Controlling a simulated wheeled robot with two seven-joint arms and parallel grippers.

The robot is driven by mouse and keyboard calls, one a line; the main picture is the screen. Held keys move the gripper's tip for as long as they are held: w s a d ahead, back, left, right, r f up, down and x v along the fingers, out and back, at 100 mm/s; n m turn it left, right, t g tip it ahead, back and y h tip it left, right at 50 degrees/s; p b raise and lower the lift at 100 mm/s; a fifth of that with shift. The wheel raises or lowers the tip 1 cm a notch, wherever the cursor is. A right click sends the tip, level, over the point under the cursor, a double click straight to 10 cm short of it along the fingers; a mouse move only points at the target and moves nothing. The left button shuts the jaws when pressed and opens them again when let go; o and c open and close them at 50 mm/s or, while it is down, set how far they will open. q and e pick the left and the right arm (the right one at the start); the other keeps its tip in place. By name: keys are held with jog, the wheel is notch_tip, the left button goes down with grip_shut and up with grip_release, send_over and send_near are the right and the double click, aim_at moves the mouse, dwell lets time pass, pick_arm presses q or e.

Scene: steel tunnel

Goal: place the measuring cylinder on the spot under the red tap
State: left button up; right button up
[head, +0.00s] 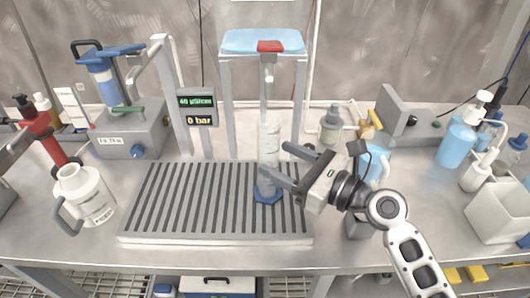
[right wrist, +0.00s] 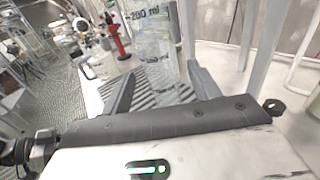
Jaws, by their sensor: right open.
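The clear measuring cylinder (head: 269,138) stands upright on its blue foot (head: 268,192), on the slatted drain board (head: 180,200) near its right end. The red tap (head: 270,46) sits above it at the blue-topped stand, and its spout lines up over the cylinder's mouth in the head view. My right gripper (head: 276,160) is open, its fingers at the cylinder's lower half. In the right wrist view the cylinder (right wrist: 157,60) shows between the two spread fingers, with "200 ml" on its wall. Contact with the fingers cannot be told. My left gripper is out of view.
A white jug (head: 88,195) stands left of the board. A meter reading "0 bar" (head: 199,121) and a blue-capped device (head: 115,90) are behind. Pump bottles (head: 460,140) and a white bin (head: 497,208) are at the right.

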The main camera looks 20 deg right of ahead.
jog(key=b+v, duration=0.1)
jog(key=v, duration=0.5)
jog(key=shift+s, duration=0.15)
